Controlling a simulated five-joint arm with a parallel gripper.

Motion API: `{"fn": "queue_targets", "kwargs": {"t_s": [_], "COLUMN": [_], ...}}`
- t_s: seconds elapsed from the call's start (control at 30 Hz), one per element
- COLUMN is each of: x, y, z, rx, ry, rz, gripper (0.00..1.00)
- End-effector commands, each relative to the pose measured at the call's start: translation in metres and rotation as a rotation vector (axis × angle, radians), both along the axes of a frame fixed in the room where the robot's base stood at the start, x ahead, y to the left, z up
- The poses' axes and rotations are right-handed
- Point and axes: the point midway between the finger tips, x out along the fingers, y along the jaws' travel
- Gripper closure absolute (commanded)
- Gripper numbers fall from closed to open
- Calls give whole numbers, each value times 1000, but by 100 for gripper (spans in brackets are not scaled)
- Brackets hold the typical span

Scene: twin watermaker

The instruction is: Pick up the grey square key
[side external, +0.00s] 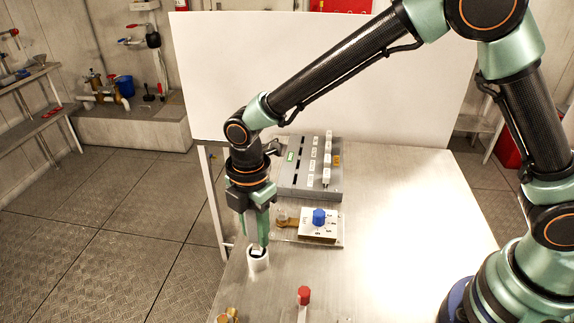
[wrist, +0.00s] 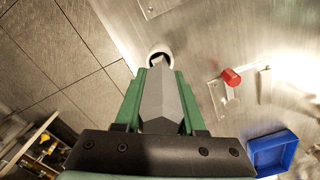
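My gripper (wrist: 162,80) points down at the left edge of the metal table. Its two green fingers are closed along both sides of a long grey square-sided bar, the grey square key (wrist: 161,100). In the side external view my gripper (side external: 258,238) is just over a white round holder (side external: 258,263). The holder's rim shows beyond the fingertips in the wrist view (wrist: 153,51). The key's lower end is at the holder's mouth; how deep it sits inside is hidden.
A plate with a blue knob (side external: 319,216) lies right of my gripper, with a grey panel of white switches (side external: 312,170) behind. A red-topped part (side external: 303,295) stands in front. A blue tray (wrist: 272,152) shows in the wrist view. The table's right side is clear.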

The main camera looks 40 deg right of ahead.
Motion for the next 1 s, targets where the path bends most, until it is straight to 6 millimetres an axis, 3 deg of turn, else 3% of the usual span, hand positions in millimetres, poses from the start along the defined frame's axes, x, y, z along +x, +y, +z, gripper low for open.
{"fn": "queue_targets", "kwargs": {"t_s": [0.03, 0.07, 0.37, 0.57, 0.77, 1.0], "x": [0, 0, 0, 1, 1, 2], "y": [0, 0, 0, 1, 1, 1], "z": [0, 0, 1, 14, 45, 103], "rx": [0, 0, 0, 2, 3, 4], "ry": [0, 0, -1, -3, -5, -7], "rz": [0, 0, 0, 0, 0, 0], "gripper": [94, 100, 100, 100, 100, 100]}}
